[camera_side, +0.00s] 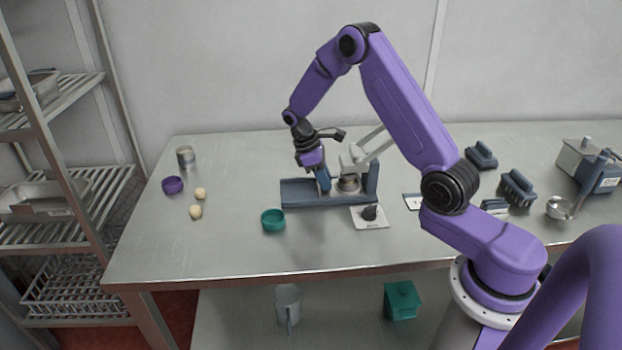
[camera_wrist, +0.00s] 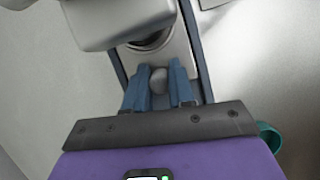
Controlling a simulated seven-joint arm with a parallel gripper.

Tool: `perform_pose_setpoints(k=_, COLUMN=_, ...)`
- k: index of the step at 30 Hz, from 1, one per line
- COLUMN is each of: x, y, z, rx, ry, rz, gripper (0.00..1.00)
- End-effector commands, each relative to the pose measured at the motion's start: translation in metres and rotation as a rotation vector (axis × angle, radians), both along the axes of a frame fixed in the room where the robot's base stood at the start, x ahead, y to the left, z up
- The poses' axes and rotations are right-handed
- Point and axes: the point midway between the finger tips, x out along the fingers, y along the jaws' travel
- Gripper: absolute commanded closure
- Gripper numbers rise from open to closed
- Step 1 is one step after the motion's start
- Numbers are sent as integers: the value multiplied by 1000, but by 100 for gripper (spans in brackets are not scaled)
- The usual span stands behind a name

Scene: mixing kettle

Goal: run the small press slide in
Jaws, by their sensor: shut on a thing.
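The small press (camera_side: 360,165) stands near the middle of the table, with a grey head and raised lever over a long blue base (camera_side: 297,194). My gripper (camera_side: 325,187) is over the base, just left of the press head. In the wrist view my gripper (camera_wrist: 160,85) has its two blue fingers on either side of a small round grey knob (camera_wrist: 158,80) and is shut on it. The slide (camera_wrist: 178,50) shows as a pale plate beyond the knob, with a dark round opening partly under the press head (camera_wrist: 120,15). The rest of the slide is hidden by the head and fingers.
A teal bowl (camera_side: 273,220) stands in front of the base's left end. A white plate with a dark knob (camera_side: 370,214) lies before the press. Two pale balls (camera_side: 197,205), a purple bowl (camera_side: 173,185) and a can (camera_side: 186,157) are at left. Blue brushes (camera_side: 517,187) are at right.

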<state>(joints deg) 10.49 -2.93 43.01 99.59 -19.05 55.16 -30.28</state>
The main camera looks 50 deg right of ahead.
Motion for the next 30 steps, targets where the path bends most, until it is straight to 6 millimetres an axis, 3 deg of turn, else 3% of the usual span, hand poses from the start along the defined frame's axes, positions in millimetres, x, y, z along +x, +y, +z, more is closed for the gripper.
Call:
perform_pose_setpoints(k=9, x=-5, y=-5, z=0, rx=-3, ry=9, rz=-8, gripper=100)
perform_pose_setpoints(k=10, x=-5, y=-5, z=0, rx=-4, ry=10, rz=-9, gripper=70)
perform_pose_setpoints(k=12, x=-5, y=-6, z=0, rx=-3, ry=9, rz=-8, gripper=51)
perform_pose_setpoints(k=23, x=-1, y=-2, z=3, rx=-1, ry=3, rz=-4, gripper=51)
perform_pose_setpoints(k=30, x=10, y=6, z=35, rx=-3, ry=-2, rz=-2, gripper=51)
